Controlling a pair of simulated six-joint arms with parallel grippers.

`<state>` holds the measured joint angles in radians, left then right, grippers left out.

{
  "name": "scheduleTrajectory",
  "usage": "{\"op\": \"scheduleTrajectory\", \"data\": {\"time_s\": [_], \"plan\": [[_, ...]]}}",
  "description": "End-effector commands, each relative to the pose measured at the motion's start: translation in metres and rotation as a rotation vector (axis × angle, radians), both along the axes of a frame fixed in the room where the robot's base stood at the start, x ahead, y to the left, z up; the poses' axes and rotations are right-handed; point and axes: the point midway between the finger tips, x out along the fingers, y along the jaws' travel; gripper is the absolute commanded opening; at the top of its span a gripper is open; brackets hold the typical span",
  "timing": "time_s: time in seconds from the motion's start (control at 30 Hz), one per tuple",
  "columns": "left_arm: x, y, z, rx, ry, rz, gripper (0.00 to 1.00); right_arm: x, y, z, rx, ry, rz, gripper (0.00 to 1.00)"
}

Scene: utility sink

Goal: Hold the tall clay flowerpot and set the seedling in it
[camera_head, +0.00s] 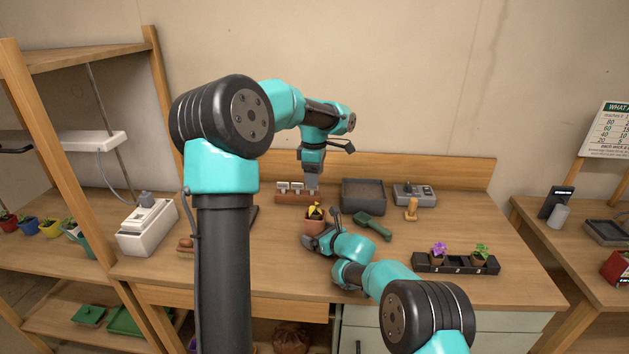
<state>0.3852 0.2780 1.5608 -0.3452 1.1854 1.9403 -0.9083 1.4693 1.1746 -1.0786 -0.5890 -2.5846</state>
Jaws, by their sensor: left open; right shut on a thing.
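The clay flowerpot (314,226) stands on the workbench near the middle of the view. A seedling with a yellow flower (316,209) shows at the pot's mouth and appears to be in it; its root end is hidden. My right gripper (321,233) is shut on the pot from the front right, with its dark fingers beside the pot's wall. My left gripper (313,188) is open, pointing down above and behind the pot, apart from the flower as far as I can tell.
A green scoop (373,226), wooden stamp (411,210), grey bin (363,195) and label rack (290,192) lie around the pot. A white box (147,228) stands at the left.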

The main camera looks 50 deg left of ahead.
Motion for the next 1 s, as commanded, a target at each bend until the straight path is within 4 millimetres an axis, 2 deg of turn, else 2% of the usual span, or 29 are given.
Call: {"op": "scheduleTrajectory", "data": {"time_s": [0.33, 0.37, 0.4, 0.77, 1.0], "plan": [[0.000, 0.000, 0.000, 0.000, 0.000, 0.000, 0.66, 0.000, 0.000, 0.001, 0.002, -0.001, 0.000, 0.81], [0.000, 0.000, 0.000, 0.000, 0.000, 0.000, 0.66, 0.000, 0.000, 0.001, 0.002, -0.001, 0.000, 0.96], [0.000, 0.000, 0.000, 0.000, 0.000, 0.000, 0.66, 0.000, 0.000, 0.001, 0.002, -0.001, 0.000, 1.00], [0.000, 0.000, 0.000, 0.000, 0.000, 0.000, 0.66, 0.000, -0.003, 0.002, 0.001, 0.000, 0.000, 1.00], [0.000, 0.000, 0.000, 0.000, 0.000, 0.000, 0.66, 0.000, -0.023, 0.009, 0.000, 0.001, -0.001, 1.00]]}}
